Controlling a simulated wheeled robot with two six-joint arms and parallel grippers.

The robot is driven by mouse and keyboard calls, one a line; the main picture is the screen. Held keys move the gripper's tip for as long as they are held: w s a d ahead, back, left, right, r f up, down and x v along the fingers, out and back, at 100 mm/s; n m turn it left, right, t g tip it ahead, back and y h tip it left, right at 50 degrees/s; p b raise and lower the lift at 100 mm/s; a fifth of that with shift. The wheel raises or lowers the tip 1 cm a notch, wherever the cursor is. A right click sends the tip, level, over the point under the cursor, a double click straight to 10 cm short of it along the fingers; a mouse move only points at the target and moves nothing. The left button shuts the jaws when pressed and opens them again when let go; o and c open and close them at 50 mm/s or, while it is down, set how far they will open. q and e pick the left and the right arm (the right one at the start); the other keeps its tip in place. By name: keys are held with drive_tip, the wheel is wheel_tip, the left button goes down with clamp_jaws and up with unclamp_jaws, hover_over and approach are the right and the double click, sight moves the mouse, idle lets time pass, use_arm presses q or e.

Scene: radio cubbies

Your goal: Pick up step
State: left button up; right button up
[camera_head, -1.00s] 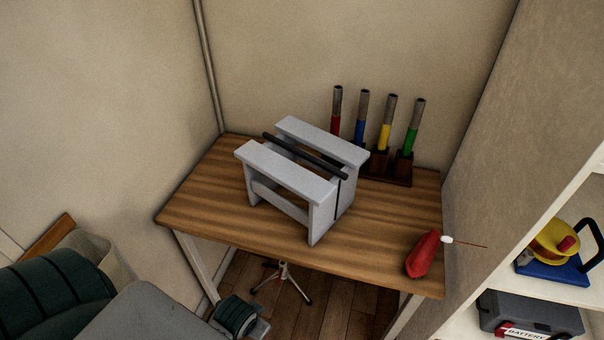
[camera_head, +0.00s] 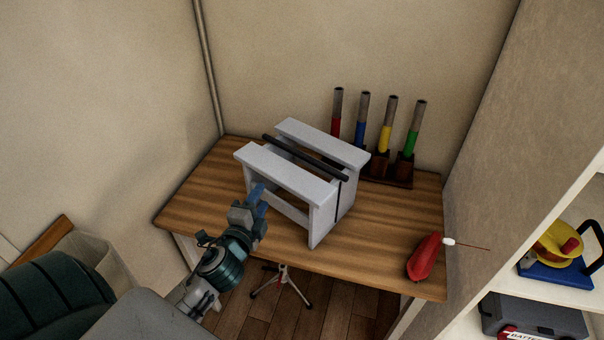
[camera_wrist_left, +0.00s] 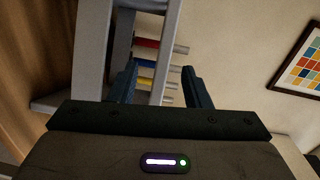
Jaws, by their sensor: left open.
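The step (camera_head: 325,198) is a light grey stool with two top slats and a dark bar lying along the gap between them. It stands on the wooden table (camera_head: 385,235). My left gripper (camera_head: 259,196) is at the step's front left, close to its front slat; I cannot tell whether it touches. In the left wrist view the two blue fingers (camera_wrist_left: 161,85) are apart, with the grey step (camera_wrist_left: 121,50) ahead of them, partly behind the left finger. Nothing is visibly held. My right gripper is not in view.
Several coloured tubes (camera_head: 386,127) stand in a dark rack behind the step. A red object with a thin tip (camera_head: 424,257) lies at the table's right front. A shelf at right holds a yellow and blue item (camera_head: 556,248) and a battery (camera_head: 535,317). The table's left part is clear.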

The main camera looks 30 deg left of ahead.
use_arm(q)
drive_tip(key=m, duration=0.1)
drive_tip(key=p, duration=0.2)
approach(285, 161)
drive_tip(key=shift+w+a+f+m+t+h, duration=0.4)
drive_tip(key=shift+w+a, duration=0.15)
drive_tip(key=shift+w, duration=0.2)
drive_tip(key=w, duration=0.1)
drive_tip(key=w+p, duration=0.1)
drive_tip(key=w, duration=0.1)
drive_tip(key=w+a+p, duration=0.1)
drive_tip(key=w, duration=0.1)
drive_tip(key=shift+w+f, duration=0.1)
drive_tip(key=shift+f, duration=0.25)
drive_tip(key=shift+w+f, duration=0.1)
drive_tip(key=shift+w, duration=0.05)
clamp_jaws()
idle(0.4)
